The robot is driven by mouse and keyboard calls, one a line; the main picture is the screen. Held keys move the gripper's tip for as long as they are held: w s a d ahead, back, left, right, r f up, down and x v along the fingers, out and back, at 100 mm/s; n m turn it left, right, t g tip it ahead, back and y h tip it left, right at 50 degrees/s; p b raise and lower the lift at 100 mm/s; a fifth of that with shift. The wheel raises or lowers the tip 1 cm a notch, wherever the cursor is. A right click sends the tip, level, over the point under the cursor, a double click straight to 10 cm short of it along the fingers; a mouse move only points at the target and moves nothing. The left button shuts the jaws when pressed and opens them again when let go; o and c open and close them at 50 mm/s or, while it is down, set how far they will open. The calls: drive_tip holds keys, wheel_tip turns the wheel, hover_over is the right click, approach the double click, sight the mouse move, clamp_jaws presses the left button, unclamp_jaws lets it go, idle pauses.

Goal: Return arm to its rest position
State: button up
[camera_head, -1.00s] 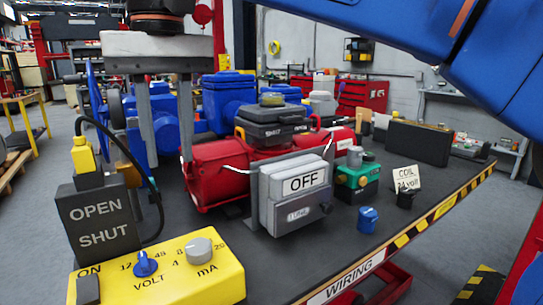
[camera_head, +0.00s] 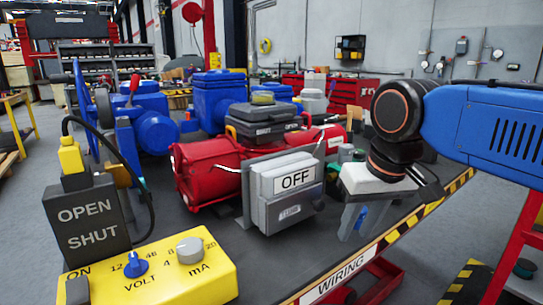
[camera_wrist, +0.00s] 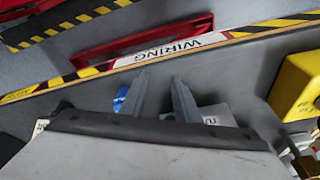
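My blue arm (camera_head: 490,125) reaches in from the right edge in the head view, with its dark wrist joint at the bench's right side. My gripper (camera_head: 362,225) hangs below it, fingers pointing down over the bench's right part. In the wrist view, its two grey fingers (camera_wrist: 159,77) stand apart with nothing held between them. The grey box with the OFF sign (camera_head: 295,180) is just left of the gripper in the head view. A blue knob-like part (camera_head: 361,219) shows behind the fingers. The gripper hides most of the small parts behind it.
A red motor-like actuator (camera_head: 205,170) stands behind the OFF box. The OPEN/SHUT box (camera_head: 87,225) and yellow VOLT/mA panel (camera_head: 190,280) are at front left. The striped bench edge with the WIRING label (camera_head: 340,275) runs below the gripper. Floor right of the bench is partly clear.

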drive_tip(key=s+d+f+m+t, duration=0.1)
drive_tip(key=s+d+f, duration=0.3)
drive_tip(key=d+f, duration=0.2)
drive_tip(key=s+d+f+m+h, duration=0.1)
drive_tip(key=s+d+f, duration=0.3)
drive_tip(key=f, duration=0.6)
drive_tip(key=shift+d+t, duration=0.4)
drive_tip(key=shift+d, duration=0.7)
